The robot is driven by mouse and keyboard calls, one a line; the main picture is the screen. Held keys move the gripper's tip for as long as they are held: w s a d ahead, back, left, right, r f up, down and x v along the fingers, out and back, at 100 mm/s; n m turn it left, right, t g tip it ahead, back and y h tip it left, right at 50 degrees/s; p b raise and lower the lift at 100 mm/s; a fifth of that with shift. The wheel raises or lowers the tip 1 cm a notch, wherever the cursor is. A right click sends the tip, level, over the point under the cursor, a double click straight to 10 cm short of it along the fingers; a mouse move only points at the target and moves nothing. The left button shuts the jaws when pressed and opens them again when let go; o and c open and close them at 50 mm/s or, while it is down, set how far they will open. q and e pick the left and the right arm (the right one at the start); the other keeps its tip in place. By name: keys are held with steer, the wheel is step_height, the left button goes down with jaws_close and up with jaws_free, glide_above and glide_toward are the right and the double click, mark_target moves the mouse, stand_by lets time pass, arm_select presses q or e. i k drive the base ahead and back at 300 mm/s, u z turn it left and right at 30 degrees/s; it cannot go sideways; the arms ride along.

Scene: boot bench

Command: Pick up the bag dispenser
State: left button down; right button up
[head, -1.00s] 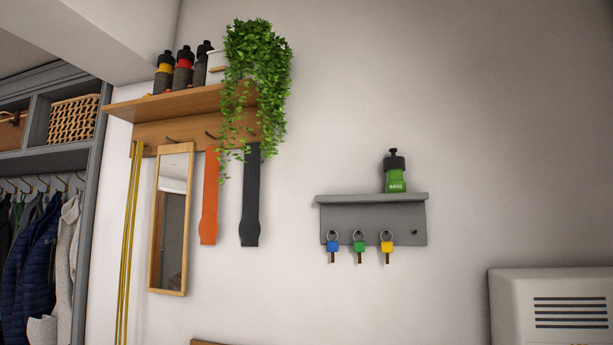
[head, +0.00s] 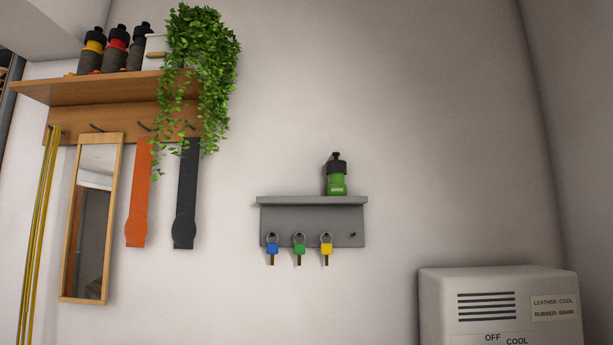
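The bag dispenser (head: 337,180) is a small green bottle shape with a black cap and pale lettering on its front. It stands upright on the small grey wall shelf (head: 312,200), right of the shelf's middle. Nothing touches it from the sides. Neither of my grippers shows in the head view.
Blue, green and yellow keys (head: 299,246) hang below the grey shelf. At left, a wooden shelf (head: 90,88) holds dark bottles (head: 116,48) and a trailing plant (head: 203,60); a mirror (head: 92,215) and two straps hang below. A white boxy appliance (head: 500,300) stands lower right.

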mark_target(336, 186)
steer(key=u, duration=1.85)
steer(key=i, duration=1.35)
steer(key=z, duration=0.2)
